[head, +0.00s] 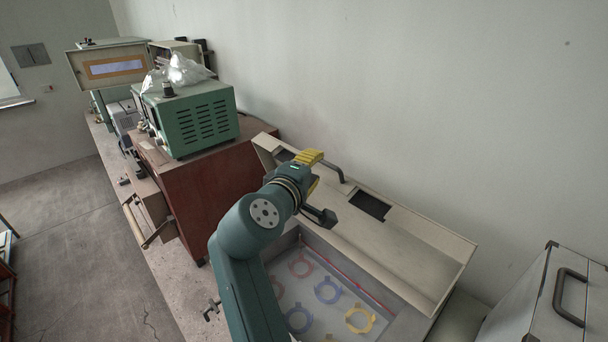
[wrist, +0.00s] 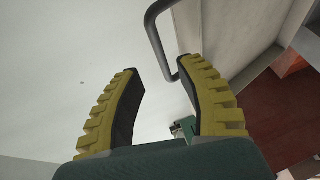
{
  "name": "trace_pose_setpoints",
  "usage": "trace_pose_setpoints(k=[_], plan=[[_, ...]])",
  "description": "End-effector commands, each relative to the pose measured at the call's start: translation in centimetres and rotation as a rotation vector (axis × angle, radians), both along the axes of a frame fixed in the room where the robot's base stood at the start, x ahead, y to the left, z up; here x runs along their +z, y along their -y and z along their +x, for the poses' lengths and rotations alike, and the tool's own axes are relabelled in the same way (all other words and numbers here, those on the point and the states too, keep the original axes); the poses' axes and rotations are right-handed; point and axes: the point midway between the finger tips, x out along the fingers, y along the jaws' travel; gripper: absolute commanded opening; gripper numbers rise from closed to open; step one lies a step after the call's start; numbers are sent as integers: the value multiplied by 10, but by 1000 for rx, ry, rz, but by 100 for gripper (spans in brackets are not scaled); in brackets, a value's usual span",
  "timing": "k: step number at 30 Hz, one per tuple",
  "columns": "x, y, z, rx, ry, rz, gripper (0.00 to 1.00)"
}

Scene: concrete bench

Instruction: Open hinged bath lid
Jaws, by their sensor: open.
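The cream bath lid (head: 415,247) stands raised and tilted above the bath (head: 372,292), which is open and shows several coloured rings on its floor. A dark bar handle (head: 334,170) is on the lid. My gripper (head: 314,169) is beside the lid's left half, close to the handle. In the wrist view, the two yellow-ridged fingers of my gripper (wrist: 158,68) are apart with nothing between them. The grey handle (wrist: 160,42) shows just past the fingertips there, with the lid (wrist: 227,35) to its right. I cannot tell whether a finger touches the handle.
A red-brown cabinet (head: 205,190) with a green instrument (head: 190,122) on top stands left of the bath. A grey case with a handle (head: 545,300) is at the right. The pale wall (head: 420,90) rises close behind the lid. The bench edge runs along the left.

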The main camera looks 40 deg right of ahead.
Motion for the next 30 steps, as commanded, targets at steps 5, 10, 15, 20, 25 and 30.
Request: trace_pose_setpoints(k=[5, 10, 15, 20, 25, 30], plan=[[8, -39, -17, 4, 2, 0, 38], [12, -56, -26, 1, 1, -1, 38], [13, -58, -27, -1, 0, -1, 38], [12, -57, -27, 0, 0, -1, 38], [12, -57, -27, 0, 0, -1, 38], [0, -67, -21, 18, -20, 3, 38]])
